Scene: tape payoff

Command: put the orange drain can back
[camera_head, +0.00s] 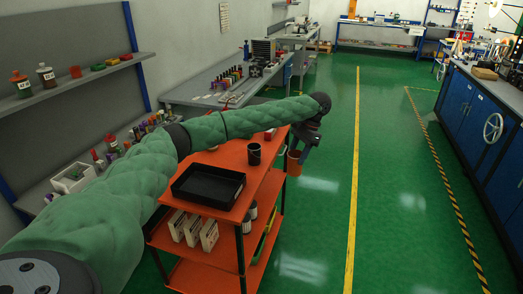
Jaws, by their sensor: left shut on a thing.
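My left arm reaches in from the lower left across the orange cart. My left gripper (302,150) is beyond the cart's far right corner and points down. It is shut on the orange drain can (294,163), which hangs upright at the cart's right edge, over or just past it; I cannot tell exactly. The orange cart (262,197) has a black tray (207,186) and a dark can (254,154) on its top. My right gripper is not in view.
White boxes (193,229) and dark cans stand on the cart's middle shelf. A wall shelf (75,85) with bottles and a grey bench (215,93) with tools are at left. Blue cabinets (470,112) line the right. Green floor is clear between the yellow lines.

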